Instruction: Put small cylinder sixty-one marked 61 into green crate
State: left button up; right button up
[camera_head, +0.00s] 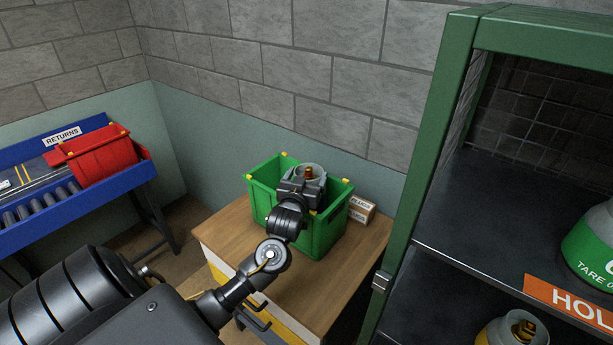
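The green crate (327,236) stands on a wooden-topped table. A small grey cylinder (313,170) with a brass valve shows at the crate's opening, its top around rim height. Its marking is not visible, so I cannot read 61 on it. My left gripper (301,187) reaches over the crate's near side and is right at this cylinder, covering its near part. Its fingertips are hidden, so I cannot tell whether they are shut on the cylinder or whether it touches the crate floor. My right gripper is not in view.
A small labelled box (361,208) sits right of the crate. A green-framed shelf (425,150) at the right holds a green-and-white cylinder (592,245) and a lower one (513,332). A red crate (103,157) lies on the blue returns conveyor (60,220) at left.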

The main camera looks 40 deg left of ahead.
pick_arm(q)
jog(key=o, duration=0.3)
jog(key=shift+d+r, duration=0.1)
jog(key=shift+r, duration=0.1)
jog(key=b+v, duration=0.2)
jog(key=v, duration=1)
jog(key=shift+s+b, duration=0.1)
jog(key=shift+b, duration=0.2)
